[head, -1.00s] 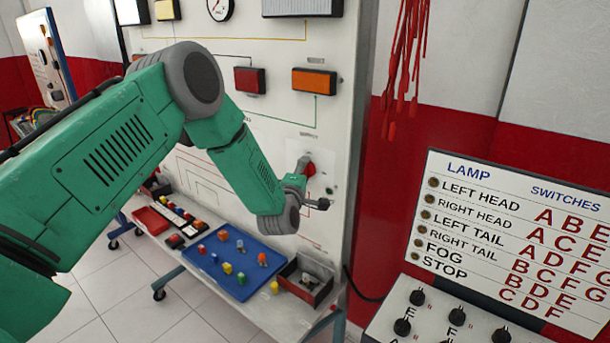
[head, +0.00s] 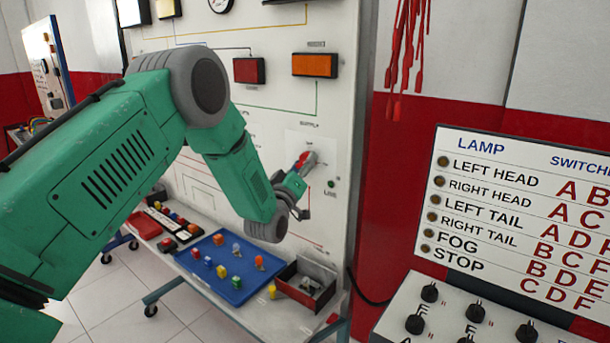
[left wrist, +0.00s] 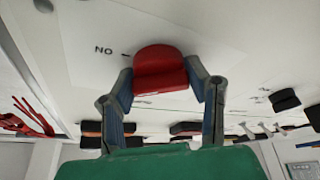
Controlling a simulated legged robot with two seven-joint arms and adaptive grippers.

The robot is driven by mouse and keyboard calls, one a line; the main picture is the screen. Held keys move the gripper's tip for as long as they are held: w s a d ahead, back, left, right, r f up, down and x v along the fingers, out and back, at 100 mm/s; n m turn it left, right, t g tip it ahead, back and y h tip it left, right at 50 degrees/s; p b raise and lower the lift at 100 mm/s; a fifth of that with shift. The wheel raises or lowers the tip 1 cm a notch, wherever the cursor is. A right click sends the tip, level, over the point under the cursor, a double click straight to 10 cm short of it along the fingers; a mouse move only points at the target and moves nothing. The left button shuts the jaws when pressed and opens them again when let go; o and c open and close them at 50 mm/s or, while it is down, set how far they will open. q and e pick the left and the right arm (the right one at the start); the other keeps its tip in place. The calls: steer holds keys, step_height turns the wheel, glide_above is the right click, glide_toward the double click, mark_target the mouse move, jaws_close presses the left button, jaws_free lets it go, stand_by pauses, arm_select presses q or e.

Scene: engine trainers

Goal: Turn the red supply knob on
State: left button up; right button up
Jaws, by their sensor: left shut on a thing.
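The red supply knob (head: 301,160) sits on the white wall panel, under a label that reads SUPPLY. My left gripper (head: 301,184) is at the knob, partly covering it, with one finger above and one below. In the left wrist view the red knob (left wrist: 160,70) lies between the two fingertips of my left gripper (left wrist: 162,85), which are shut on its sides. An upside-down ON label with a short tick mark shows beside the knob there. My right gripper is not in view.
A blue tray (head: 238,290) with several coloured pieces and an open box (head: 307,284) stand on the shelf below. A lamp switch board (head: 520,215) with black knobs stands at right. Red leads (head: 407,50) hang on the wall.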

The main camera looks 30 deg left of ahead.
arm_select(q)
steer(key=m+h+b, duration=0.1)
steer(key=m, duration=0.1)
steer(key=f+m+h+b, duration=0.1)
steer(key=m, duration=0.2)
steer(key=shift+s+f+t+b, duration=0.1)
steer(key=shift+f+t+b, duration=0.05)
steer(key=shift+t+b, duration=0.15)
steer(key=shift+m+h+b, duration=0.95)
steer(key=shift+m+h, duration=0.55)
steer(key=shift+m, duration=1.2)
steer(key=o, duration=1)
steer(key=shift+o, duration=0.9)
steer(key=shift+a+r, duration=0.15)
steer(key=shift+r, duration=0.2)
